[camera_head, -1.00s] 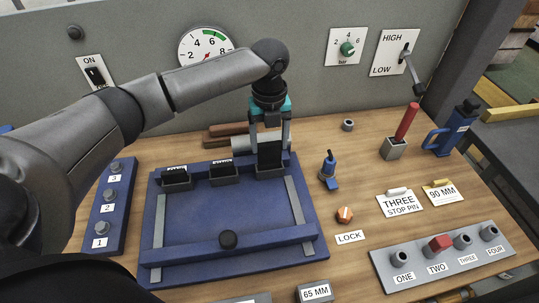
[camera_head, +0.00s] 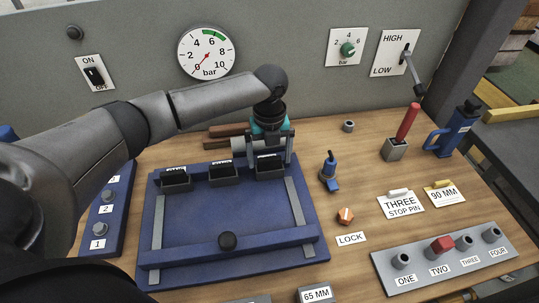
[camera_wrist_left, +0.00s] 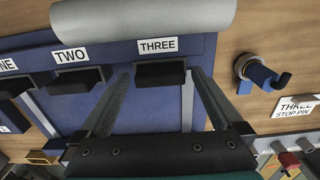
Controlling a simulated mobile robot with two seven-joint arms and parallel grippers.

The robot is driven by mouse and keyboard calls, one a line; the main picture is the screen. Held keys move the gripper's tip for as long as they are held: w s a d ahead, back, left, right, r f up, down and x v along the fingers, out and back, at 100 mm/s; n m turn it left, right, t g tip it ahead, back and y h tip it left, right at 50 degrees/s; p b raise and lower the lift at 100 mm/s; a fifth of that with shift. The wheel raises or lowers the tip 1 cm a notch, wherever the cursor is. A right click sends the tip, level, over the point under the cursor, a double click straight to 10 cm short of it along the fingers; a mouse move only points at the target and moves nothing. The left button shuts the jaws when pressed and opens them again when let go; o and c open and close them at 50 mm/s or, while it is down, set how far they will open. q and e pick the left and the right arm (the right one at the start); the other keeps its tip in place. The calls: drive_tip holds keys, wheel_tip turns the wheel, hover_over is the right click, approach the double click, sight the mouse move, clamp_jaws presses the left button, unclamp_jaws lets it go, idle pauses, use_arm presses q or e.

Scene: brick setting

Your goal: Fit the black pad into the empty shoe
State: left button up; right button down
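The blue fixture (camera_head: 160,205) carries a row of three dark shoes along its back edge. A black pad (camera_head: 271,173) sits low in the shoe labelled THREE; it also shows in the left wrist view (camera_wrist_left: 160,75). Shoes ONE (camera_head: 177,183) and TWO (camera_head: 223,178) also show dark block-like tops. My left gripper (camera_head: 277,157) is just above and behind shoe THREE. In the left wrist view its two fingers (camera_wrist_left: 160,82) stand apart on either side of the pad, with gaps, holding nothing. My right gripper is out of view.
A pale cylinder (camera_wrist_left: 140,15) lies behind the shoes. A blue clamp-like part (camera_head: 329,172) and an orange LOCK knob (camera_head: 345,215) stand right of the fixture. A black knob (camera_head: 228,240) sits on its front bar. The gauge panel wall (camera_head: 290,60) rises behind.

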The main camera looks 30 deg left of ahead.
sight(270, 159)
use_arm(q)
wheel_tip(270, 159, up, 12)
drive_tip(key=p, duration=0.1)
drive_tip(key=shift+r+p, duration=0.2)
drive_tip(key=shift+p, duration=0.1)
idle(0.7)
